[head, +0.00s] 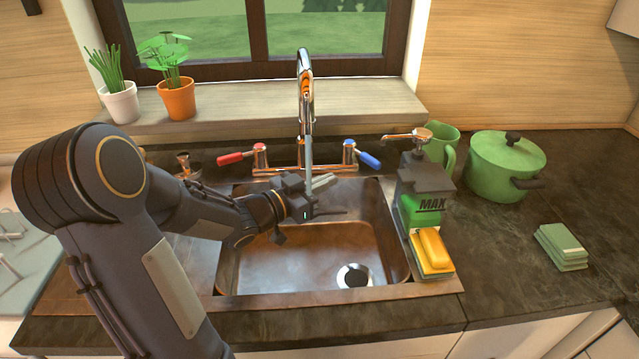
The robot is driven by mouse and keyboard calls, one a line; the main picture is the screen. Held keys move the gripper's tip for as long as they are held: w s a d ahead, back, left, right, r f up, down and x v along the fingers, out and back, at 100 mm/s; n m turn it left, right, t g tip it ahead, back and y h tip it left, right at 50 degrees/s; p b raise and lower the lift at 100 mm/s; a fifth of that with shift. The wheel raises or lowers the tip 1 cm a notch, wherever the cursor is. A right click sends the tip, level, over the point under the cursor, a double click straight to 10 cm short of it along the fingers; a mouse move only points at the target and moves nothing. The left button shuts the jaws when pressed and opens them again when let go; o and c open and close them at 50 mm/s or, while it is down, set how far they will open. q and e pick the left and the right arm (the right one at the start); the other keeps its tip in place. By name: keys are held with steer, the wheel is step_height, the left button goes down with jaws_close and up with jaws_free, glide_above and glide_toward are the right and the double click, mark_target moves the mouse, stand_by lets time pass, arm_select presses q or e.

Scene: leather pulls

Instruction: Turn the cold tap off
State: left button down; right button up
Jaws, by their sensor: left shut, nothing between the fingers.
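The cold tap, with a blue lever (369,160), is on the right side of the chrome faucet (304,75) behind the sink. Its lever points right and slightly toward me. The hot tap, with a red lever (236,158), is on the left side. A thin pale vertical line under the spout looks like running water, but I cannot be sure. My left gripper (334,198) is shut and empty over the back of the sink, in front of and left of the blue lever, apart from it. My right gripper is not in view.
The sink (300,262) has a drain at its front right. Right of it stand a soap dispenser (425,185), a yellow sponge (432,250), a green mug (441,145) and a green pot (505,165). Potted plants (177,98) stand on the sill. The right counter has free room.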

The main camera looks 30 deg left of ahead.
mark_target(368, 162)
arm_select(q)
steer(key=x, duration=0.9)
steer(key=shift+w+d+p, duration=0.15)
steer(key=shift+w+p, duration=0.15)
steer(key=shift+w, duration=0.05)
